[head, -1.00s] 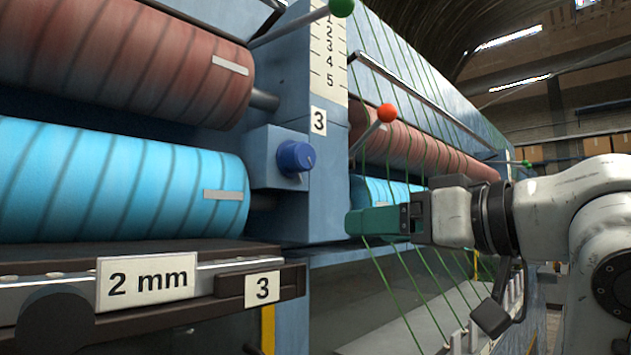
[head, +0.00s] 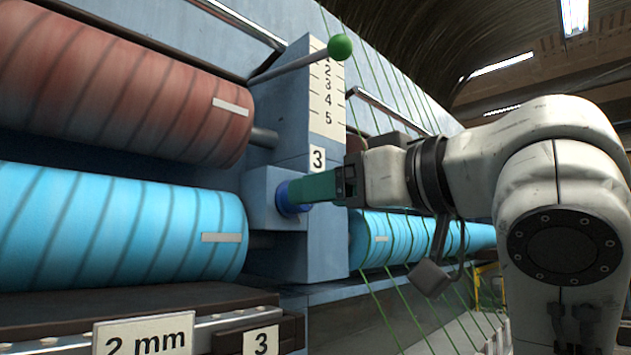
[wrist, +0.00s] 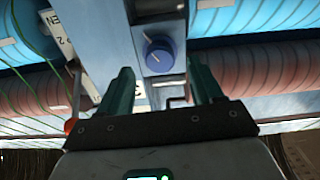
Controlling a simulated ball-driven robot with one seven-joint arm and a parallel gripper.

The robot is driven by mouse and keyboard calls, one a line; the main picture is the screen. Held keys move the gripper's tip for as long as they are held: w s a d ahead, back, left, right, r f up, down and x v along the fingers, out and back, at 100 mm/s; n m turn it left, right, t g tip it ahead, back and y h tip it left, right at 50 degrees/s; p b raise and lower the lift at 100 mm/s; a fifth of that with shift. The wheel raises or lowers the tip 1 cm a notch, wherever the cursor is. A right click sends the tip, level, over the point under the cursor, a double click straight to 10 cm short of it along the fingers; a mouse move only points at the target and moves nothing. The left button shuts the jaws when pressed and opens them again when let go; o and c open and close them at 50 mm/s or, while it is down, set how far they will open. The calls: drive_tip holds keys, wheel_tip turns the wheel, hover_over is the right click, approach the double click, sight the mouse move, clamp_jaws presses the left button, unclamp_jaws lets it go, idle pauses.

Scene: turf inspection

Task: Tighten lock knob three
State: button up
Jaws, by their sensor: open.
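Lock knob three (head: 281,198) is a blue round knob on a blue-grey block of the column, below a white "3" label (head: 317,158). In the wrist view the knob (wrist: 158,57) shows a white pointer line and lies between and just beyond the fingertips. My gripper (head: 296,191) has green fingers and overlaps the knob's right side in the head view. The fingers are spread in the wrist view, with visible space on both sides of the knob. Contact cannot be told. Part of the knob is hidden behind the fingers in the head view.
A lever with a green ball (head: 340,46) sticks out above the knob. A blue roller (head: 120,225) and a red-brown roller (head: 120,90) lie to the left. Green strands run down at the right. A red ball (wrist: 70,127) is near the left finger in the wrist view.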

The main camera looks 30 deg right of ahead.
drive_tip(key=shift+x, duration=1.3)
drive_tip(key=shift+c, duration=0.2)
drive_tip(key=c, duration=1)
drive_tip(key=shift+c, duration=0.2)
